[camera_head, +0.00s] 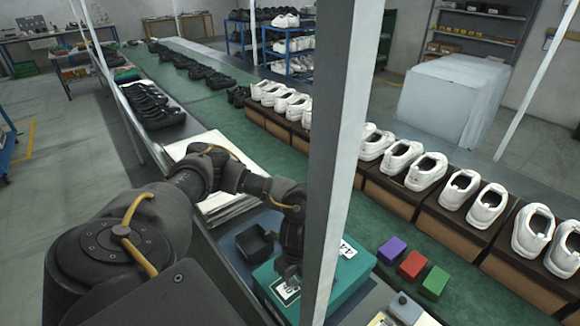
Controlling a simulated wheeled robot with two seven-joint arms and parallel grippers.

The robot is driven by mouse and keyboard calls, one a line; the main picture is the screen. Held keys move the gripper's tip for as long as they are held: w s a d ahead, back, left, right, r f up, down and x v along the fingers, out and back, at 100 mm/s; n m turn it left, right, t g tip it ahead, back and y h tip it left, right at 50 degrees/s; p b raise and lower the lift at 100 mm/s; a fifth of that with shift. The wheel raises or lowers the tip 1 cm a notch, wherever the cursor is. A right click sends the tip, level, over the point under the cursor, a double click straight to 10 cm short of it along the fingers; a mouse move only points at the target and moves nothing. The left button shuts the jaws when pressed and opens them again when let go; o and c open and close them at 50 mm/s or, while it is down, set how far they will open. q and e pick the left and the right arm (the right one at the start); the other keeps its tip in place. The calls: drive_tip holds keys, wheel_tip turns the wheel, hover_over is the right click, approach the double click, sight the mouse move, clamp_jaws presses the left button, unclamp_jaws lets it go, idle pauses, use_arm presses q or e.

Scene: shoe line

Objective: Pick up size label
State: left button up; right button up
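My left gripper (289,274) reaches down over a teal box (335,295) at the bottom centre, its tips close to a white label (287,290) with dark print. I cannot tell whether the tips touch that label or whether the gripper is open or shut. A second white label (347,249) with black characters shows at the box's far right part, just right of the pale post. I cannot tell which of the two is the size label. My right gripper is not in view.
A pale upright post (338,140) stands close in front and hides part of the box. A black open tray (256,243) lies left of it. Purple (392,250), red (412,265) and green (435,282) blocks lie to the right. White shoes (427,171) on brown boxes line the green belt.

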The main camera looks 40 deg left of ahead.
use_arm(q)
drive_tip(key=shift+f, duration=0.3)
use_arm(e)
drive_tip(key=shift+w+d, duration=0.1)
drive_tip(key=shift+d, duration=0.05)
use_arm(q)
drive_tip(key=shift+c, duration=0.4)
clamp_jaws()
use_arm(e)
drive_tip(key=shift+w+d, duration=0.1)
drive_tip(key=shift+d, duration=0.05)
